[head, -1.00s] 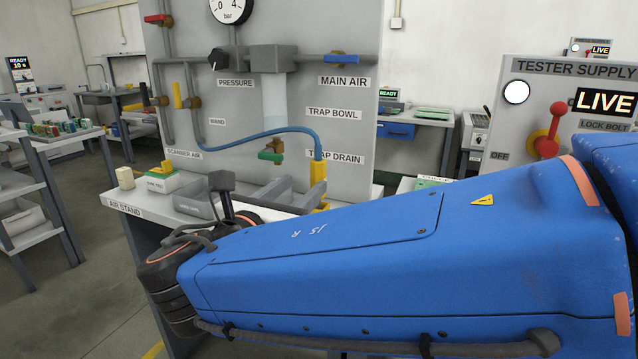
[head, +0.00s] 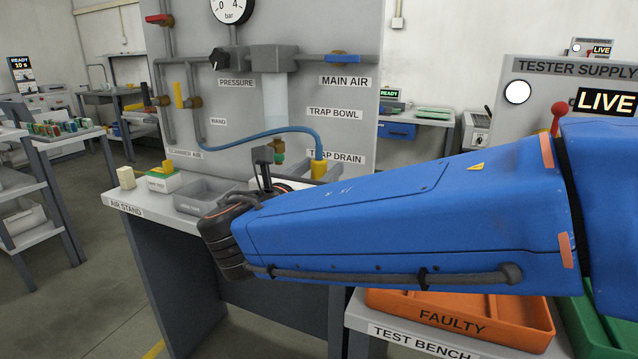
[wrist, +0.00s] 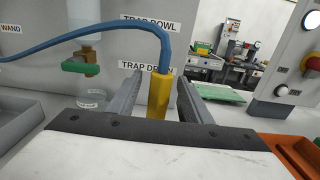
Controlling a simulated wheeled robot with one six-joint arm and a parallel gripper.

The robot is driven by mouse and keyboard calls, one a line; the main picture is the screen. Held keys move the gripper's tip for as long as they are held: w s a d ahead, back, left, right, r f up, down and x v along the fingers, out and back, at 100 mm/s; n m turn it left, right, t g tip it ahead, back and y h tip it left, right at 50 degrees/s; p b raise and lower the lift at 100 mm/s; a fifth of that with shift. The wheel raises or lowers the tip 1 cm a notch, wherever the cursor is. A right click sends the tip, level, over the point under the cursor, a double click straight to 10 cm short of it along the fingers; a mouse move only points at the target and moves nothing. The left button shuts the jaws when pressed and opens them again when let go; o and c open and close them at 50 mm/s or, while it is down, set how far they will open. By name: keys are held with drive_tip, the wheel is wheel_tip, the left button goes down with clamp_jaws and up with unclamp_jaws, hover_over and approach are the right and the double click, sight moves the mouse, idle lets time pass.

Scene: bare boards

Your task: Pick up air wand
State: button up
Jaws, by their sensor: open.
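The air wand (head: 319,169) is a yellow upright piece with a blue hose running from its top to the left along the panel. In the head view my arm hides its lower part. In the wrist view the yellow wand (wrist: 158,97) stands upright between the two fingers of my gripper (wrist: 157,88). The fingers are apart, with a visible gap on each side of the wand. My gripper is open and holds nothing. The wand's lower end is hidden behind the gripper body in the wrist view.
The blue hose (wrist: 85,37) arches over the left finger. A green-handled drain valve (wrist: 82,67) and a small cup (wrist: 92,98) are left of the gripper. A grey tray (head: 202,194) lies on the air stand. An orange FAULTY bin (head: 459,316) is at the front right.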

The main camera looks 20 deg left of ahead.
clamp_jaws()
